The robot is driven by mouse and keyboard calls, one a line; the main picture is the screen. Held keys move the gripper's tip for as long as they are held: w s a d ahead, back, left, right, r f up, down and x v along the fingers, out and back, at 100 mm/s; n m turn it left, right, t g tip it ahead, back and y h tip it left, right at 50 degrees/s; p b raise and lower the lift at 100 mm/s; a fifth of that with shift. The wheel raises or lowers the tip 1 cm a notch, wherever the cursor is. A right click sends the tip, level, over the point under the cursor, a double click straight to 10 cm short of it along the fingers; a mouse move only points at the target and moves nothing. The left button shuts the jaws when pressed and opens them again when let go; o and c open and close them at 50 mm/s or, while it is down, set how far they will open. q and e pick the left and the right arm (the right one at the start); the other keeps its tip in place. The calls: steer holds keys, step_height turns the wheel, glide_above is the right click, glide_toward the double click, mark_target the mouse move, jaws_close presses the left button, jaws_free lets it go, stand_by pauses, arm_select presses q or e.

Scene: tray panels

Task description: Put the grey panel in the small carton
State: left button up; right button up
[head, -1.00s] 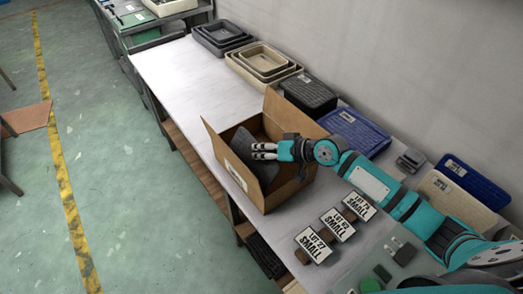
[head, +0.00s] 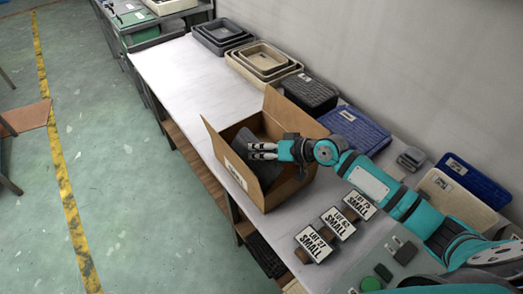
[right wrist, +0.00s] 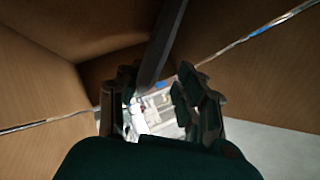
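The dark grey panel (head: 243,142) leans tilted inside the open brown carton (head: 275,196), its lower part hidden by the walls. In the right wrist view the panel (right wrist: 165,42) shows as a thin grey edge reaching down between the fingers. My right gripper (head: 263,151) is over the carton's opening, beside the panel. In the right wrist view the two fingers of this gripper (right wrist: 158,105) stand apart with a gap between them, and no grip on the panel shows. My left gripper is not in view.
Three signs reading "SMALL" (head: 337,223) stand on the table in front of the carton. Grey trays (head: 221,38), beige trays (head: 263,62), a black crate (head: 310,95) and a blue panel (head: 354,130) line the wall side. The table's far left part is clear.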

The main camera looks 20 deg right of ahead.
steer(key=shift+s+d+r, duration=0.15)
steer(key=shift+s+d, duration=0.05)
steer(key=shift+d, duration=0.05)
steer(key=v, duration=1.1)
steer(key=shift+s, duration=0.1)
stand_by(0.7)
